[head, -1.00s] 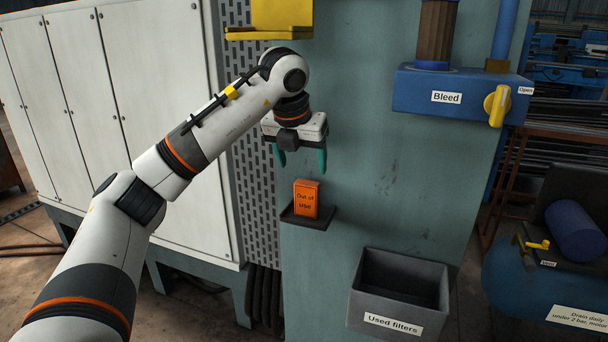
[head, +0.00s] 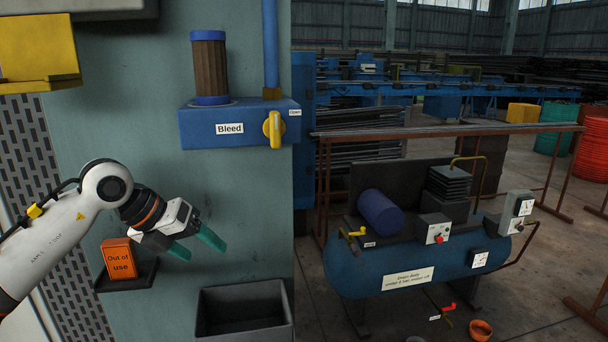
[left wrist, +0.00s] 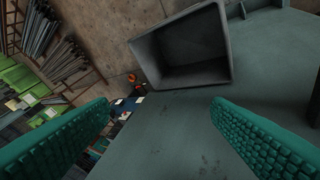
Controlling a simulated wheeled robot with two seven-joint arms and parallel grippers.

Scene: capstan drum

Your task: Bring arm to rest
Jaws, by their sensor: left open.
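My left arm (head: 50,236) comes in from the left in the head view, in front of the teal panel (head: 165,70). Its gripper (head: 196,247) is open and empty, its teal fingers pointing right and slightly down. It is to the right of the orange "Out of use" sign (head: 119,258), which stands upright on a small dark shelf (head: 128,281). The left wrist view shows the two teal fingers (left wrist: 165,135) wide apart with nothing between them. My right gripper is not in view.
A grey open bin (head: 245,330) is below right of the gripper; it also shows in the left wrist view (left wrist: 160,85). A blue "Bleed" block (head: 200,128) with a yellow handle (head: 273,129) is above. A blue compressor tank (head: 350,270) stands right, beyond a gap.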

